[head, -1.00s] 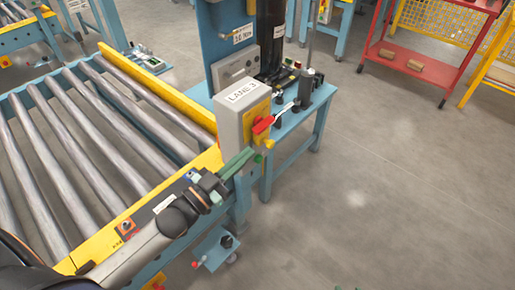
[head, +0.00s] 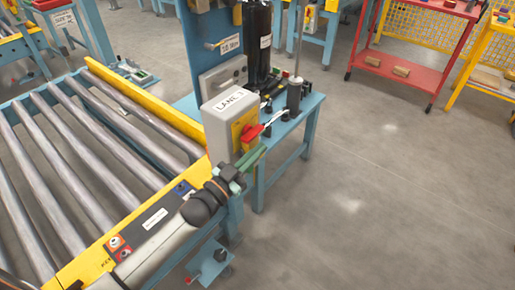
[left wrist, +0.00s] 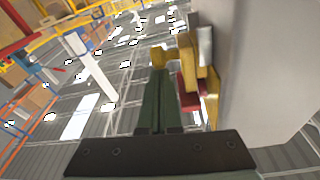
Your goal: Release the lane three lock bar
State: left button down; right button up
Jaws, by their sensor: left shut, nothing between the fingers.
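A grey box labelled LANE 3 (head: 222,112) stands at the near end of the roller conveyor. A red handle (head: 250,132) on a yellow plate is on its right-hand face. My left gripper (head: 263,149) has its green fingers together, empty, just below the red handle. In the left wrist view the shut fingers (left wrist: 162,75) point up along the grey box (left wrist: 255,65), beside yellow parts (left wrist: 187,58) and a red part (left wrist: 189,97). I cannot tell whether they touch. No part is clearly recognisable as a separate lock bar. My right gripper is out of view.
Conveyor rollers (head: 95,140) and a yellow rail (head: 140,105) lie at left. A blue bench (head: 285,135) with a black cylinder (head: 258,45) stands behind the box. A red cart (head: 388,62) is at the back right. The floor at right is clear.

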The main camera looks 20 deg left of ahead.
pick_arm(q)
jog(key=shift+f, duration=0.1)
notch_tip(320, 180, down, 4)
jog(key=shift+r+b, duration=0.25)
jog(key=shift+b, duration=0.85)
jog(key=shift+r, duration=0.1)
notch_tip(320, 180, up, 4)
jog(key=p, duration=0.4)
jog(key=v, duration=0.9)
jog(key=shift+s+d, duration=0.25)
